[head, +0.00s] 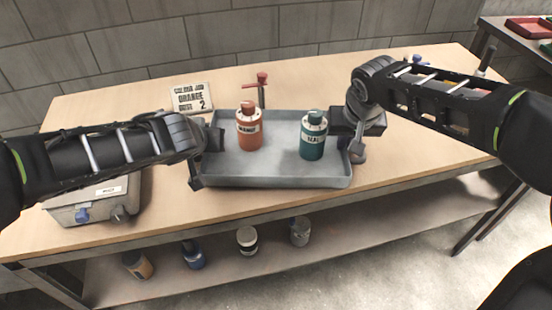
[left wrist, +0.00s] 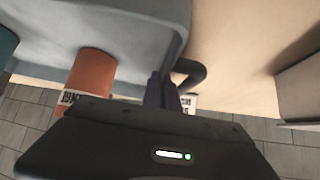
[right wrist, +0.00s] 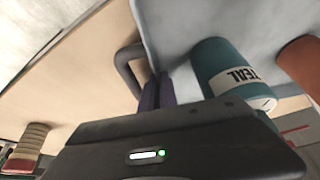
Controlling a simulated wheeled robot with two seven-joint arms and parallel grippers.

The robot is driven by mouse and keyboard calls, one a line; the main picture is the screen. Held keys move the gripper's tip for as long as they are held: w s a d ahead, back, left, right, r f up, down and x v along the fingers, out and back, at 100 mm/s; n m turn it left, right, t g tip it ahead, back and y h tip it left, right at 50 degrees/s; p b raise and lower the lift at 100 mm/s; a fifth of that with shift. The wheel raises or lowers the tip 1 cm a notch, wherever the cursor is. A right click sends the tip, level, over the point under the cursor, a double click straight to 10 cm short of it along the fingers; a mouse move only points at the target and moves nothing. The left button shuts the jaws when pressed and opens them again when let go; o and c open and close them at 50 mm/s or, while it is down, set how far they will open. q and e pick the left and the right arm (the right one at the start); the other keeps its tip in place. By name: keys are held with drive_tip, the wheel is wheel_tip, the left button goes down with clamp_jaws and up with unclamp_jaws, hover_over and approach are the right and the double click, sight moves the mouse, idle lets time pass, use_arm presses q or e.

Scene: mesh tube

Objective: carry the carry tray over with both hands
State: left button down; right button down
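The grey carry tray (head: 270,175) is on the wooden table. An orange bottle (head: 249,130) and a teal bottle (head: 313,138) stand upright in it. My left gripper (head: 205,150) is at the tray's left end; in the left wrist view its fingers (left wrist: 163,90) are close together at a dark looped handle (left wrist: 193,72). My right gripper (head: 348,145) is at the right end; in the right wrist view its fingers (right wrist: 156,92) are close together at the other handle (right wrist: 125,62). Both appear shut on the handles, though the contact is partly hidden.
A grey box (head: 90,208) is at the table's left, beside my left arm. A sign (head: 192,97) and a red-topped stand (head: 262,88) are behind the tray. Several jars are on the lower shelf (head: 330,235). The table to the right (head: 430,145) looks mostly clear.

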sight(200, 169)
use_arm(q)
drive_tip(key=shift+f+b, duration=0.3)
drive_tip(key=shift+f, duration=0.25)
use_arm(e)
drive_tip(key=shift+f, duration=0.5)
use_arm(q)
drive_tip(key=c, duration=2)
unclamp_jaws()
drive_tip(key=shift+r+p, duration=0.25)
drive_tip(key=shift+p, duration=0.05)
use_arm(e)
drive_tip(key=c, duration=2)
unclamp_jaws()
drive_tip(key=shift+r, duration=0.25)
use_arm(q)
drive_tip(key=o, duration=0.4)
drive_tip(key=shift+c, duration=0.2)
use_arm(e)
drive_tip(key=o, duration=0.4)
drive_tip(key=shift+c, duration=0.2)
use_arm(q)
drive_tip(key=shift+r, duration=0.1)
drive_tip(key=v, duration=1.2)
use_arm(e)
drive_tip(key=v, duration=1.2)
